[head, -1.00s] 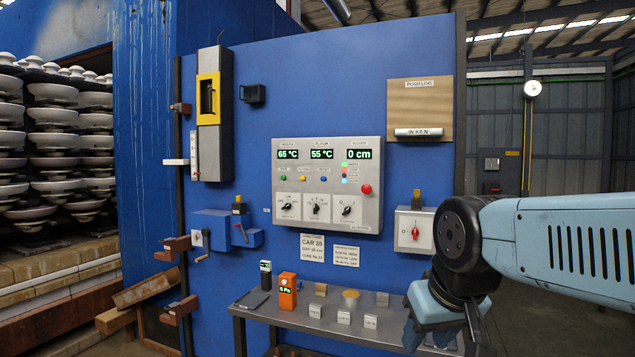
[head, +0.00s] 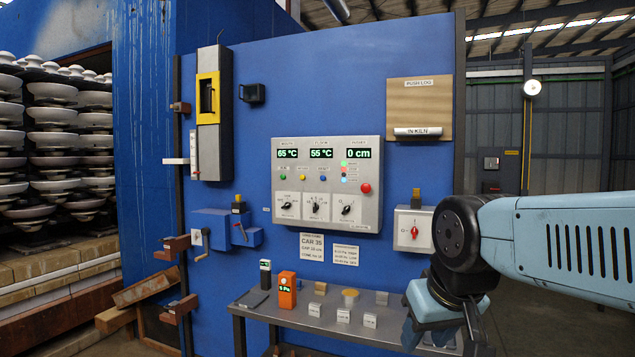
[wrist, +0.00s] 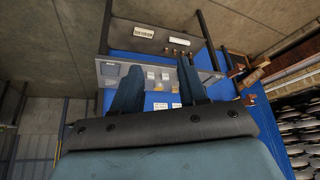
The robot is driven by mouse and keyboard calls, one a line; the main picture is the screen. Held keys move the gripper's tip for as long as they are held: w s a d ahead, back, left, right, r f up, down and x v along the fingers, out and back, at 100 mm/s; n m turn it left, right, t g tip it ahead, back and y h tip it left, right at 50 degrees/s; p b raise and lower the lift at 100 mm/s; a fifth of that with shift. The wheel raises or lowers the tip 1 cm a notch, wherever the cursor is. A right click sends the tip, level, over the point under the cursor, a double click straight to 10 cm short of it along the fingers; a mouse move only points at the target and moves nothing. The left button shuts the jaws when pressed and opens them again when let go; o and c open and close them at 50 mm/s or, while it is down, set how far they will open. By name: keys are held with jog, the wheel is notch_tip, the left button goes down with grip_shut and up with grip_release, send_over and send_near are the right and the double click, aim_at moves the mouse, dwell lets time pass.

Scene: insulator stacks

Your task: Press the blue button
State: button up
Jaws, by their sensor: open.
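The blue button (head: 323,178) is a small round one on the grey control panel (head: 262,226). It is the rightmost of a row with a green button (head: 283,177) and a yellow button (head: 303,178). My gripper (head: 428,335) is low at the right, below and to the right of the panel, in front of the shelf's right end. In the wrist view its two fingers (wrist: 157,85) stand apart with nothing between them. The wrist view shows the shelf and the blue wall beyond the fingers; I cannot make out the blue button there.
A red button (head: 366,188) and three knobs share the panel. A switch box (head: 415,229) stands between the panel and my arm. The shelf (head: 262,311) below holds an orange meter (head: 287,290) and several small blocks. Insulator stacks (head: 54,140) fill the left.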

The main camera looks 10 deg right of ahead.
grip_shut()
dwell(0.4)
dwell(1.4)
